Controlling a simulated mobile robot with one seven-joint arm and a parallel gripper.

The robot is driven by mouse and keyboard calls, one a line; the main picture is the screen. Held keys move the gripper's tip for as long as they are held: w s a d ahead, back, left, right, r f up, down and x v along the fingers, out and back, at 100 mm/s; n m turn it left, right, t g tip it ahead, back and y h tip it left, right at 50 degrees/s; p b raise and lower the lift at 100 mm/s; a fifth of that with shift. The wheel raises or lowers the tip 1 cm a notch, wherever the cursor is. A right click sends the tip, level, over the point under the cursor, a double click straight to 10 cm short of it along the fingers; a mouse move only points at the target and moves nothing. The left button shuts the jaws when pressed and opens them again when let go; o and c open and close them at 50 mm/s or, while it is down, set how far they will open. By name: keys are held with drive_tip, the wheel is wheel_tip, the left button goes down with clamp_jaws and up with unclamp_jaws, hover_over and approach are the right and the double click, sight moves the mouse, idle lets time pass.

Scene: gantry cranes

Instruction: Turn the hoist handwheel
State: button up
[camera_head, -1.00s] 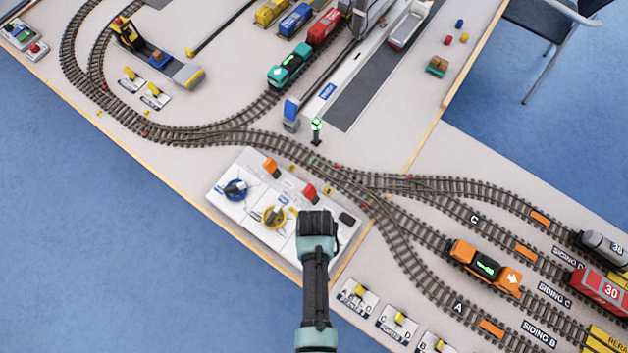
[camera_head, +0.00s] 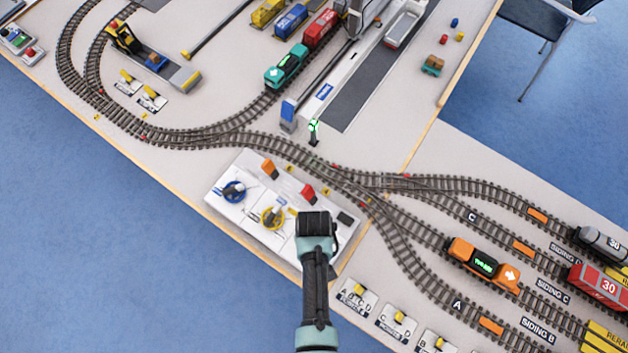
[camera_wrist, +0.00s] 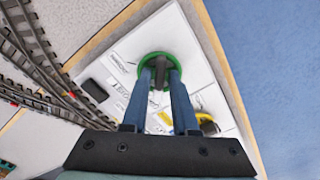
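A white control panel (camera_head: 250,205) lies at the table's front edge. It carries a blue handwheel (camera_head: 234,191) and a yellow handwheel (camera_head: 273,217). My gripper (camera_wrist: 161,72) points down over the right end of the panel. In the wrist view, a green handwheel (camera_wrist: 143,59) lies under my fingertips, with its dark middle part between the two fingers. My fingers are apart; whether they touch it I cannot tell. The yellow wheel shows beside the right finger (camera_wrist: 208,124). My wrist hides the green wheel in the head view. The panel labels are too small to read.
An orange locomotive (camera_head: 484,264) stands to the right. Switch plates (camera_head: 357,297) sit near the front edge.

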drive_tip(key=shift+o, duration=1)
drive_tip(key=shift+r, duration=0.1)
wheel_tip(320, 180, up, 13)
drive_tip(key=shift+w, duration=0.1)
idle(0.8)
